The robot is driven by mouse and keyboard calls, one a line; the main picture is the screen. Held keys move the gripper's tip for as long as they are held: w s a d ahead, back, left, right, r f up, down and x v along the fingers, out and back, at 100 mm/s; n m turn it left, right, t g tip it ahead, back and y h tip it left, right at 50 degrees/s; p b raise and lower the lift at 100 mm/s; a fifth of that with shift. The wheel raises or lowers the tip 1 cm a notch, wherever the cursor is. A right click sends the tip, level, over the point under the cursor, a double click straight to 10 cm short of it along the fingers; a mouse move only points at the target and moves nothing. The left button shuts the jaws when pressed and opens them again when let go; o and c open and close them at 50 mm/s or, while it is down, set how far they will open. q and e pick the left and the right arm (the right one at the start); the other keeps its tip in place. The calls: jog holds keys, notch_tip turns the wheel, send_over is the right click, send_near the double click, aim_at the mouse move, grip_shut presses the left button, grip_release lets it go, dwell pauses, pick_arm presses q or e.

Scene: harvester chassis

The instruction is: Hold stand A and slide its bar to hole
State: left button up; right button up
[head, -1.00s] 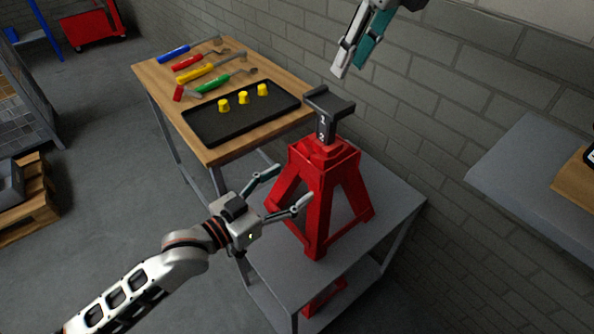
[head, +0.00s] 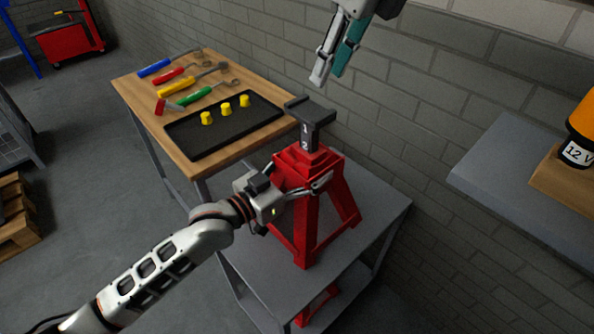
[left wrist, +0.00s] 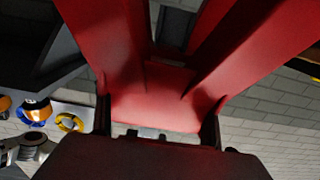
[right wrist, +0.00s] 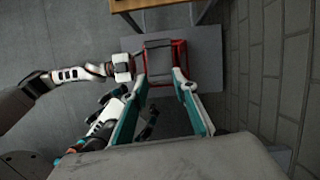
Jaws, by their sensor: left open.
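The red stand A (head: 310,215) stands upright on the grey table. Its dark grey bar (head: 311,115) has a saddle top, rises from the stand's collar and shows the marks 1 and 2. My left gripper (head: 298,182) is at the stand's upper body, jaws open, one finger in front of it. In the left wrist view the red stand (left wrist: 155,100) lies between both fingers; contact cannot be told. My right gripper (head: 329,80) is open and empty, above the bar and apart from it. The right wrist view shows its spread fingers (right wrist: 160,78) over the stand.
A wooden table (head: 200,168) behind holds a black tray (head: 180,143) with yellow plugs (head: 226,107) and several coloured tools. A brick wall (head: 420,120) runs behind. A grey shelf (head: 490,165) at right carries an orange 12 V item (head: 578,150).

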aim_at(310, 110)
pick_arm(q)
jog(key=shift+w+d, duration=0.1)
jog(key=shift+d, duration=0.05)
jog(key=shift+c, duration=0.4)
grip_shut()
pick_arm(e)
jog(key=o, duration=0.9)
jog(key=shift+w, duration=0.1)
jog(key=a+f+h, duration=0.1)
jog(key=f, duration=0.3)
jog(key=w+a+f+g+h, duration=0.1)
jog(key=f, duration=0.2)
jog(key=w+a+f+m+g+h, duration=0.1)
jog(key=f, duration=0.3)
jog(key=shift+w+a+f, duration=0.15)
jog(key=shift+w+f, duration=0.05)
jog(key=shift+f, duration=0.15)
jog(key=shift+c, duration=0.4)
